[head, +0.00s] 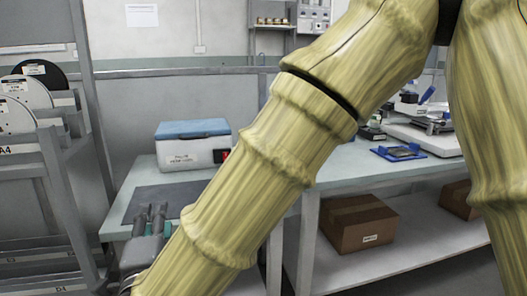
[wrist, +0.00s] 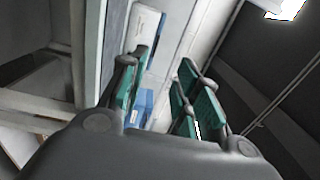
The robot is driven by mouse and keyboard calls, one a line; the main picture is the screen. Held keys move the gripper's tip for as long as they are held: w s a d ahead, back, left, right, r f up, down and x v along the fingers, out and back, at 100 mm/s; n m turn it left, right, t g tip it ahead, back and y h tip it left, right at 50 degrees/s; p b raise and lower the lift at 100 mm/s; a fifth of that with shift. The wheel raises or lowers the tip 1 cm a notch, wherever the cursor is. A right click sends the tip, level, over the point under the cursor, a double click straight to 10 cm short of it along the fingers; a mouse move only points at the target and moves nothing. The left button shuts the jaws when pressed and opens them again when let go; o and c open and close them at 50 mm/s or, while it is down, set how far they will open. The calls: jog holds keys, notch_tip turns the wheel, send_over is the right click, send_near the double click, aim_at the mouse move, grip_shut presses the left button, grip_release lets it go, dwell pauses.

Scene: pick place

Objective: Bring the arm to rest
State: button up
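My gripper (head: 149,220) is low at the left of centre in the head view, in front of the workbench (head: 340,180). My bamboo-textured arm crosses the picture and hides part of it. In the wrist view, the two fingers with green pads stand apart at my gripper (wrist: 163,85). Nothing is held between them; a strip of background with blue and white shows through the gap.
A white box with a blue lid (head: 193,152) stands on the bench behind my gripper. A blue tray (head: 398,152) lies further right. A cardboard box (head: 352,226) is on the lower shelf. A grey rack with reels (head: 45,150) stands at the left.

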jog(key=w+d+f+n+g, duration=0.2)
jog(key=w+d+f, duration=0.1)
jog(key=f, duration=0.7)
jog(key=w+d+f+n+g, duration=0.2)
jog(key=w+d+f, duration=0.15)
jog(key=f, duration=0.55)
jog(key=s+d+f+n+g+h, duration=0.1)
jog(key=d+f+n+g, duration=0.1)
jog(key=d+f, duration=0.5)
jog(key=s+d+f+n+g+h, duration=0.1)
jog(key=d+f+g, duration=0.1)
jog(key=f, duration=0.9)
jog(key=s+d+f+n+g+h, duration=0.1)
jog(key=s+d+f+n+g, duration=0.15)
jog(key=s+d+f, duration=0.4)
jog(key=s+d+f+n+g, duration=0.2)
jog(key=s+d+f+g, duration=0.15)
jog(key=d+f, duration=0.5)
jog(key=s+d+f+n+g+h, duration=0.1)
jog(key=s+d+f+g, duration=0.1)
jog(key=s+d+f, duration=0.4)
jog(key=s+d+f+n+g+h, duration=0.1)
jog(key=s+d+f+n+g, duration=0.15)
jog(key=s+d, duration=0.45)
notch_tip(320, 180, up, 31)
jog(key=s+a+p, duration=0.1)
jog(key=s+p, duration=0.1)
jog(key=p, duration=3)
jog(key=shift+s+m, duration=0.3)
jog(key=shift+s, duration=0.05)
